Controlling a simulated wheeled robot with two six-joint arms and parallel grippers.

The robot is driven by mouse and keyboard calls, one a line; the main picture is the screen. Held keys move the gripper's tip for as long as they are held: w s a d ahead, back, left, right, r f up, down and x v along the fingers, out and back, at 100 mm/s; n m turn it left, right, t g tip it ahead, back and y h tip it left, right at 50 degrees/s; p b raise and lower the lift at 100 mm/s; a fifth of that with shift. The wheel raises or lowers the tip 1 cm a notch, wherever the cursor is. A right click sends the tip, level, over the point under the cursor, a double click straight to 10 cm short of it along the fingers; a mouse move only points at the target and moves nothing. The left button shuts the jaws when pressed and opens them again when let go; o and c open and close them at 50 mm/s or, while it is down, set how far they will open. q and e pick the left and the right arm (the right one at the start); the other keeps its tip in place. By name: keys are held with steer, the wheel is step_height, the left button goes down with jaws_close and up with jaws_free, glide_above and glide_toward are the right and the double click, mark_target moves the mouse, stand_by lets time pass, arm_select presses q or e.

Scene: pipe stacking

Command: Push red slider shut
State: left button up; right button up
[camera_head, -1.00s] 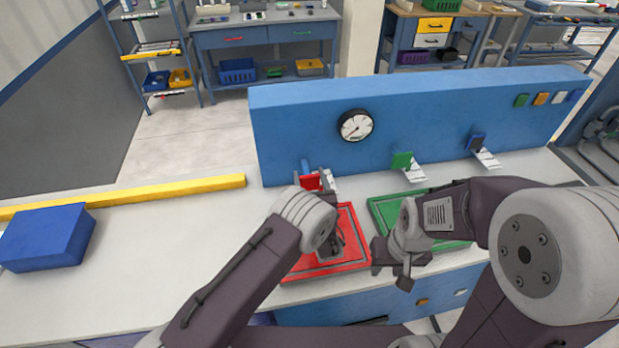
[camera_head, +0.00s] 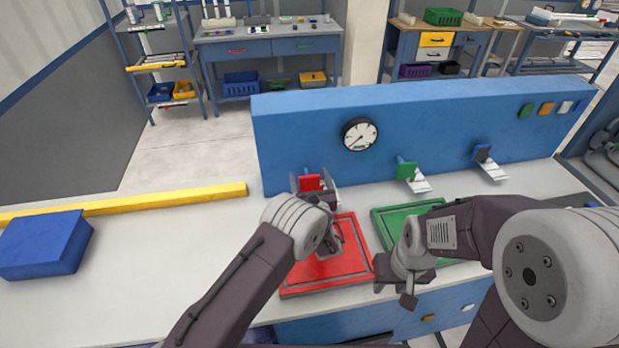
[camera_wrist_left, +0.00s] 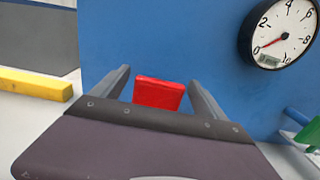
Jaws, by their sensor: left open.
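The red slider (camera_head: 310,183) sits low at the left end of the blue upright panel (camera_head: 290,130). My left gripper (camera_head: 315,186) is open in front of that panel, with one finger on each side of the slider. In the left wrist view the red block (camera_wrist_left: 158,93) shows between the two spread fingers (camera_wrist_left: 155,90), apart from both at the sides. Whether the gripper body touches its front cannot be told. My right gripper (camera_head: 397,285) hangs near the table's front edge between the red and green trays; its jaws are unclear.
A red tray (camera_head: 350,270) lies under my left wrist, a green tray (camera_head: 385,222) to its right. A yellow bar (camera_head: 120,206) and blue box (camera_head: 45,243) lie left.

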arm_select(q)
steer(key=s+d+b, duration=0.1)
steer(key=s, duration=0.7)
steer(key=shift+s+d, duration=0.35)
steer(key=shift+d, duration=0.05)
